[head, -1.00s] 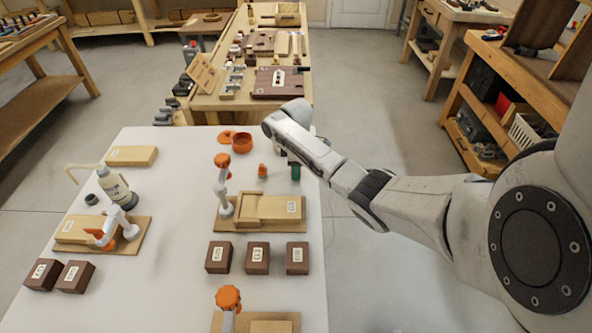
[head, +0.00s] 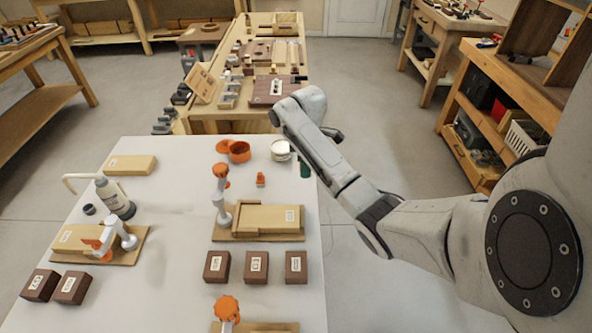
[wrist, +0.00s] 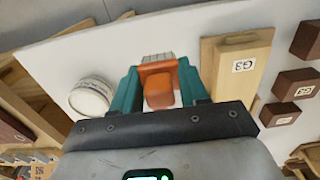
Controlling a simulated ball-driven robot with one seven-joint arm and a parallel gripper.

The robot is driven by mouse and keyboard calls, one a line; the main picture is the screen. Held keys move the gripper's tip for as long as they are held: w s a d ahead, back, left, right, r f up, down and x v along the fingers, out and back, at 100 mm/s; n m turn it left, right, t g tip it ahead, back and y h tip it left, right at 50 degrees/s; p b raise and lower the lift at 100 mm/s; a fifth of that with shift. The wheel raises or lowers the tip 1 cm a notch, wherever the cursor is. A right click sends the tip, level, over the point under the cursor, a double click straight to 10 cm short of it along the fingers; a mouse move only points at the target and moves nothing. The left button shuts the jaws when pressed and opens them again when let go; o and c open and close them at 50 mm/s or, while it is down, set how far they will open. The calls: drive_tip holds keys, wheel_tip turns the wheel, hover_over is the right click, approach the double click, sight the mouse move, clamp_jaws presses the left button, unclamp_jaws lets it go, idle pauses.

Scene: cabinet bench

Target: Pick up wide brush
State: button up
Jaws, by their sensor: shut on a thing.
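The wide brush (wrist: 158,90) shows in the wrist view, with an orange body and a pale grey bristle end pointing away from my gripper. My gripper (wrist: 160,78) is shut on it, one teal finger on each side of the orange part. In the head view only a bit of a green finger (head: 305,169) shows below my wrist, at the right edge of the white table (head: 180,230). The brush in my grip cannot be made out there; my arm hides that area.
A round white pot (head: 282,150) stands beside my gripper. A small orange item (head: 261,180), an orange bowl (head: 239,151) and a wooden box on a board (head: 262,218) are close by. Dark blocks (head: 255,266) stand in front. The aisle right of the table is clear.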

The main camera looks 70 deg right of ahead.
drive_tip(key=s+a+r+p, duration=0.2)
drive_tip(key=s+r+p, duration=0.3)
drive_tip(key=s, duration=0.4)
drive_tip(key=shift+s+a, duration=0.25)
